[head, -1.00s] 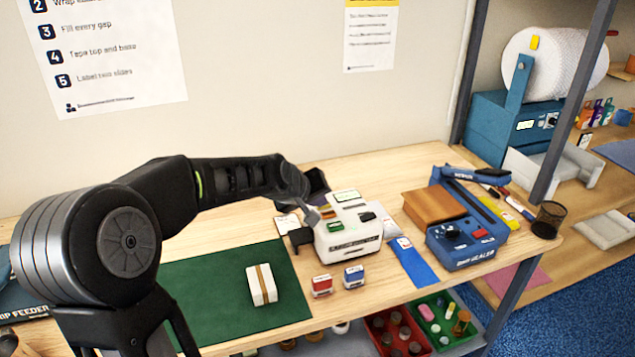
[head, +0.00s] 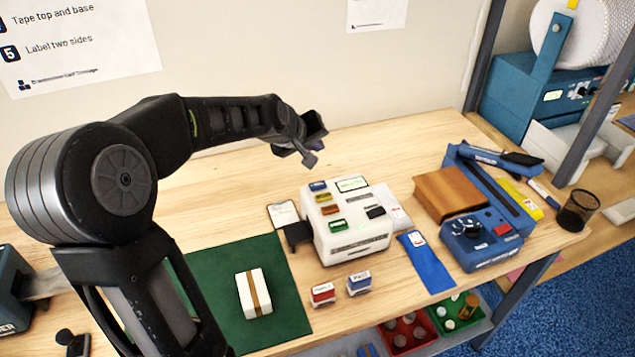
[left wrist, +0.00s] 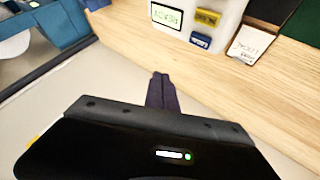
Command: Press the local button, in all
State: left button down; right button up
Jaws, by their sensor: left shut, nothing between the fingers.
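A white machine (head: 350,238) stands on the wooden bench, with a small display (head: 351,184) on top. Its top carries a blue button (head: 318,186), a yellow button (head: 323,198), an orange-brown button (head: 330,210) and a green button (head: 337,225). Their labels are too small to read, so I cannot tell which is local. My left gripper (head: 313,157) is shut and empty, above and behind the machine, apart from it. In the left wrist view, its closed fingers (left wrist: 162,92) point towards the bench, with the yellow button (left wrist: 207,17) and blue button (left wrist: 200,41) beyond. My right gripper is out of view.
A green mat (head: 220,270) holds a small white box (head: 253,293). Red (head: 322,294) and blue (head: 359,283) stamps sit before the machine. A blue sealer (head: 480,240) and brown block (head: 450,192) stand right. The bench behind the machine is clear.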

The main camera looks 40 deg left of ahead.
aim_at(316, 187)
pick_arm(q)
jog(key=shift+f+b, duration=3.4)
jog(key=shift+f, duration=1.05)
jog(key=shift+f+b, duration=0.35)
jog(key=shift+b, duration=0.05)
jog(key=shift+f+b, duration=0.45)
jog(key=shift+f, duration=0.05)
jog(key=shift+r, duration=0.15)
jog(key=shift+r+p, duration=0.75)
jog(key=shift+r+p, duration=2.05)
jog(key=shift+r, duration=0.5)
